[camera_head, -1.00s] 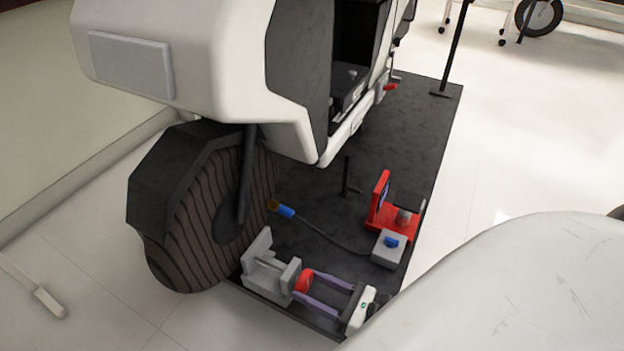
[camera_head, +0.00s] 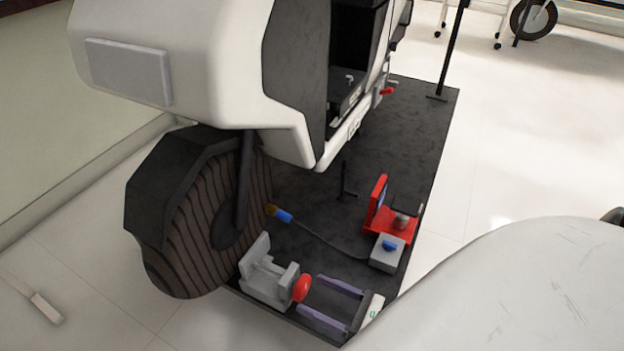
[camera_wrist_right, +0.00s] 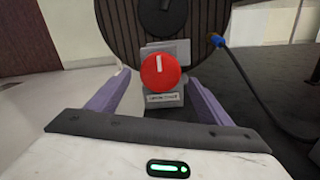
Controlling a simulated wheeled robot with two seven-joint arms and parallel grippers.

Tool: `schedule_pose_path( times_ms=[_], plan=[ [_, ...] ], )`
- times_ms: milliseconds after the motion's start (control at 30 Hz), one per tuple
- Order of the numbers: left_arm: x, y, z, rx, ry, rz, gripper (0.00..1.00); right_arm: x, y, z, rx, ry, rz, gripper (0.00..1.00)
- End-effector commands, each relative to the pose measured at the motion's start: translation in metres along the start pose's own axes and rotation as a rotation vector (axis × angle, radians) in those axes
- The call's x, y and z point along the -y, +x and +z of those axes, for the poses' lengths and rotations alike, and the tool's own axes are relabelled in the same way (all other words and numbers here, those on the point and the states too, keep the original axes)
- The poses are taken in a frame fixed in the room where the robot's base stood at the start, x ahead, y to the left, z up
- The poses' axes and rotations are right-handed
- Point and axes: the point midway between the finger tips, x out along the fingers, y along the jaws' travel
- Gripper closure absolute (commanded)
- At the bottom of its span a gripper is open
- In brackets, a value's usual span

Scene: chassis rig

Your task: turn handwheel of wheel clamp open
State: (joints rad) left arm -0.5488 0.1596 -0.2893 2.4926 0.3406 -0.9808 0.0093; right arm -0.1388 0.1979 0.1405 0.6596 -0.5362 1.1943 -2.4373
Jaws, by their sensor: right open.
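The grey wheel clamp (camera_head: 262,283) stands on the dark platform beside the vehicle's front wheel (camera_head: 195,225). Its red handwheel (camera_head: 302,287) faces my right gripper (camera_head: 340,300). In the right wrist view the round red handwheel (camera_wrist_right: 160,72) has a white mark pointing nearly straight up, and a labelled plate (camera_wrist_right: 163,98) sits below it. My right gripper (camera_wrist_right: 158,92) is open, with one purple finger on each side of the handwheel. The fingertips look short of the handwheel, with a gap in the head view. My left gripper is not in view.
A red stand (camera_head: 388,218) and a grey box with a blue knob (camera_head: 387,254) stand right of the clamp. A cable with a blue connector (camera_head: 284,215) runs across the platform (camera_head: 410,130). The white vehicle body (camera_head: 200,60) overhangs the wheel.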

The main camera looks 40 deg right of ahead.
Motion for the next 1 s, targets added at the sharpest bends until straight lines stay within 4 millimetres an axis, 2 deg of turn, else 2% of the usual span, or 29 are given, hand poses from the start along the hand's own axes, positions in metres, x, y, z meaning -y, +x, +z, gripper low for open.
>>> schedule_pose_path(
  times_ms=[33, 200, 400, 567, 1000],
  plan=[
    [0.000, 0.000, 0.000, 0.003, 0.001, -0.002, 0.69, 0.000, -0.012, -0.001, -0.003, 0.000, -0.001, 0.27],
    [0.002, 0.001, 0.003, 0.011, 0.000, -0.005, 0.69, 0.001, -0.046, 0.000, -0.003, -0.001, -0.002, 0.27],
    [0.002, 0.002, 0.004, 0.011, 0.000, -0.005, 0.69, 0.001, -0.073, 0.000, -0.002, -0.001, -0.001, 0.27],
    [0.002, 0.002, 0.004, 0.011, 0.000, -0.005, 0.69, 0.001, -0.080, 0.000, 0.000, -0.002, -0.001, 0.27],
    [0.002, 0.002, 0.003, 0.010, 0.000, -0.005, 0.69, 0.001, -0.080, 0.000, 0.000, -0.001, -0.001, 0.27]
  ],
)
